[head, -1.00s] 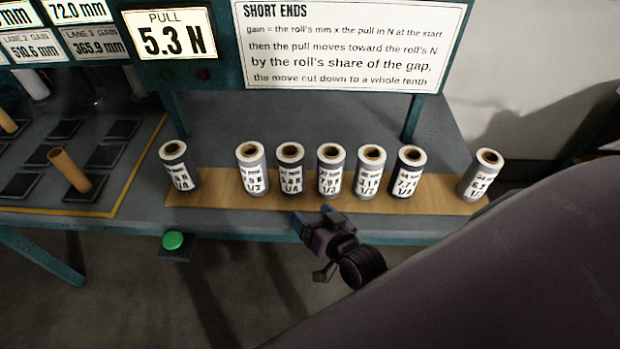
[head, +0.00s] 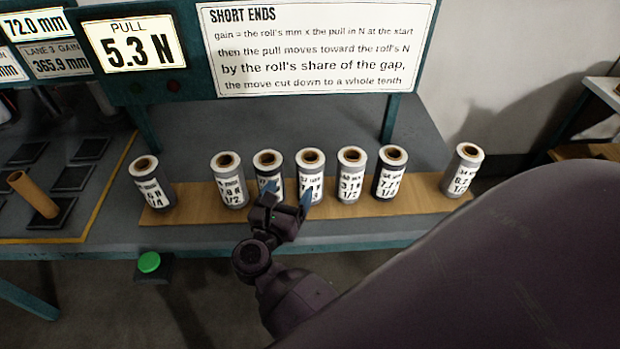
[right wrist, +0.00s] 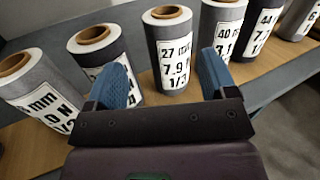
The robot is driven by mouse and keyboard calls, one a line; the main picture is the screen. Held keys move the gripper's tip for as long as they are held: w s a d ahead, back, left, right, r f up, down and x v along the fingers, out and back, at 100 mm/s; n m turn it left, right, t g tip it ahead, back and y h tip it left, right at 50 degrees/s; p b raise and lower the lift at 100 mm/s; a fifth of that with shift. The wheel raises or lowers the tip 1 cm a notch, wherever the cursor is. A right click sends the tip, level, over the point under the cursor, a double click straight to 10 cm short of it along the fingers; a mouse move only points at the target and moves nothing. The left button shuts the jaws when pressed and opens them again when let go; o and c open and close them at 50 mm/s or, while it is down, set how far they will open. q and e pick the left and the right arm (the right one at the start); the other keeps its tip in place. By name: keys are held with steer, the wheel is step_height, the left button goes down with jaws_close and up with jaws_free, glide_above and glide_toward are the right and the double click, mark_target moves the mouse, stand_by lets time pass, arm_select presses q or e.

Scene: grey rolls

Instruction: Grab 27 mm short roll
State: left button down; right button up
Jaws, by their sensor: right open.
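The 27 mm roll (head: 312,166) is a grey upright spool with a white top and brown core. It stands on the wooden strip in the middle of the row. In the right wrist view its label reads 27 mm, 7.9 N, 1/3, and the roll (right wrist: 167,52) shows between the two blue fingertips, a little beyond them. My right gripper (head: 287,196) is open and empty, in front of this roll and its dark left neighbour; it also shows in the right wrist view (right wrist: 165,78). Whether either finger touches a roll I cannot tell. My left gripper is out of view.
A dark roll (head: 267,160) stands close on the left and a grey roll (head: 351,165) close on the right. Several others share the wooden strip (head: 418,198). The sign board (head: 315,50) stands behind.

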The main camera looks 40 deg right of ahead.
mark_target(307, 170)
steer(key=shift+m+g, duration=0.3)
steer(key=shift+m, duration=0.4)
steer(key=x, duration=0.4)
steer(key=p+x, duration=0.1)
steer(key=x, duration=0.1)
steer(key=shift+s+d+f, duration=0.2)
steer(key=shift+d+f, duration=0.05)
steer(key=shift+f, duration=0.05)
steer(key=shift+p+x, duration=0.45)
steer(key=shift+x, duration=1.8)
steer(key=shift+f, duration=0.1)
steer(key=shift+c, duration=0.2)
steer(key=c, duration=0.7)
